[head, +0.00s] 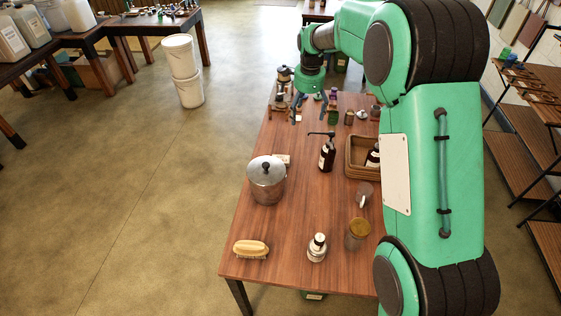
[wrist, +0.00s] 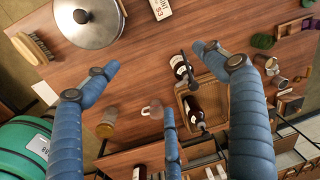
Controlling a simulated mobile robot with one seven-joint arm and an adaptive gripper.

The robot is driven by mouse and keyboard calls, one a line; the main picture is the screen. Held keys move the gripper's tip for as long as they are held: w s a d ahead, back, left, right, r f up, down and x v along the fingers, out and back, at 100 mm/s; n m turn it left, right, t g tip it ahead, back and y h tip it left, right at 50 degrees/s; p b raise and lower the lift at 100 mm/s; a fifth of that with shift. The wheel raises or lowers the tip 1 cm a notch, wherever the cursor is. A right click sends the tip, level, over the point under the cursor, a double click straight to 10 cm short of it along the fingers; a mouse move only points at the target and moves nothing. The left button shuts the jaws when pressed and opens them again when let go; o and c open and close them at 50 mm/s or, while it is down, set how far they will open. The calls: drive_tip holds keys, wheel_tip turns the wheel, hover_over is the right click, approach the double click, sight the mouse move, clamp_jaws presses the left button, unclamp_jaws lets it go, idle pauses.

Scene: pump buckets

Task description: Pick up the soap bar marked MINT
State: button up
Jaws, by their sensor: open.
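A pale block (wrist: 159,8) with dark lettering lies on the wooden table, cut off by the top edge of the wrist view. Its print seems to end in "INT" above some figures, but I cannot read it fully. In the head view a small pale block (head: 283,160) lies just right of the lidded pot (head: 267,181). My gripper (head: 310,103) is above the far part of the table, beyond the pot. Its blue fingers are spread and empty in the wrist view (wrist: 157,62). The block is apart from the fingers.
A dark pump bottle (head: 327,153) stands near the block, beside a wicker tray (head: 356,172) holding another bottle. Small items crowd the far end.

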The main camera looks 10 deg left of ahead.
drive_tip(key=w+a+f+m, duration=0.1)
drive_tip(key=w+a+f, duration=0.1)
drive_tip(key=f, duration=0.4)
drive_tip(key=w+a+f+m, duration=0.1)
drive_tip(key=w+a+f, duration=0.1)
drive_tip(key=a+f, duration=0.2)
drive_tip(key=w+a+f+m+g, duration=0.1)
drive_tip(key=a+f, duration=0.2)
drive_tip(key=f, duration=0.6)
drive_tip(key=shift+w+a+m, duration=0.4)
drive_tip(key=shift+f, duration=0.15)
hover_over(280, 158)
drive_tip(key=s, duration=0.1)
drive_tip(key=shift+s+d+f, duration=0.1)
drive_tip(key=shift+d+f, duration=0.1)
drive_tip(key=shift+f, duration=1.95)
drive_tip(key=shift+s+d+f, duration=0.1)
drive_tip(key=shift+d+f, duration=0.1)
drive_tip(key=shift+f, duration=1.9)
drive_tip(key=shift+f, duration=0.1)
drive_tip(key=shift+a+f+b, duration=0.15)
drive_tip(key=shift+f+b, duration=0.05)
drive_tip(key=shift+f, duration=1.05)
drive_tip(key=shift+a+f+b, duration=0.1)
drive_tip(key=shift+f+b, duration=0.05)
drive_tip(key=shift+f, duration=1.1)
